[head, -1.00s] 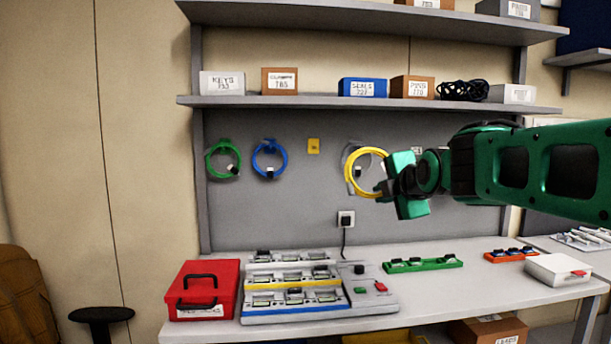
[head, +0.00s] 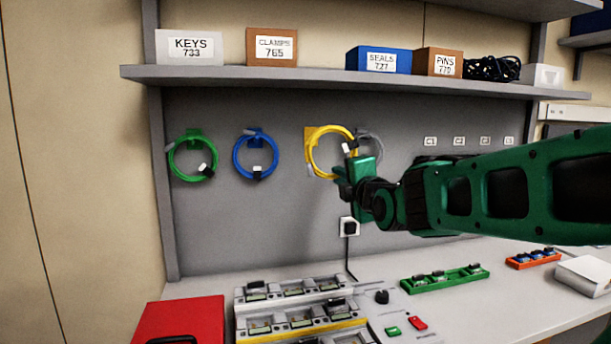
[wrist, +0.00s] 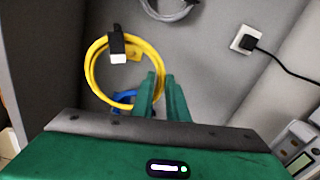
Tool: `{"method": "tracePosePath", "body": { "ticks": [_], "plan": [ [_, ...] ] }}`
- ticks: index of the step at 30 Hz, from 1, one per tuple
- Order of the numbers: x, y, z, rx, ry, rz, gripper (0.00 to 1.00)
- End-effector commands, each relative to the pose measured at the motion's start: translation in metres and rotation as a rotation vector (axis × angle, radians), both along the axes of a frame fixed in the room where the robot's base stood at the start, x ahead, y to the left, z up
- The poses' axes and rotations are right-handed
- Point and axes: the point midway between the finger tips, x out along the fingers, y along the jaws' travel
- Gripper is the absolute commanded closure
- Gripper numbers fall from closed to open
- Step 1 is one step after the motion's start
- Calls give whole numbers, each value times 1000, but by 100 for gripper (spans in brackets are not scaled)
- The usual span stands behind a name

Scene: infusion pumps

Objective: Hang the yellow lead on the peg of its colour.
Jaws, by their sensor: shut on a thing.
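The yellow lead (head: 309,156) is a coiled ring with a black-and-white connector, held up near the back panel. My gripper (head: 344,178) is shut on the lower right of the ring; the green fingers (wrist: 160,84) show there in the wrist view. The yellow peg plate (head: 313,131) sits on the panel behind the ring's upper left. In the wrist view, part of the yellow plate (wrist: 135,55) shows through the ring (wrist: 89,70). I cannot tell whether the ring is around the peg or in front of it.
A green lead (head: 171,160) and a blue lead (head: 236,157) hang to the left. A grey lead (head: 379,148) hangs close on the right, partly hidden. A shelf (head: 300,83) with boxes runs above. A socket with a plug (head: 349,226) lies below.

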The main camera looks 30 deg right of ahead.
Motion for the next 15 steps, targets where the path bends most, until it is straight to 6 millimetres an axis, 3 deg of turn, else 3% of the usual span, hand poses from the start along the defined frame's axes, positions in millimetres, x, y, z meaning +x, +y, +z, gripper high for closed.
{"method": "tracePosePath", "body": {
  "ticks": [15],
  "plan": [
    [14, -10, 0, -2, -7, -9, 100]
  ]
}}
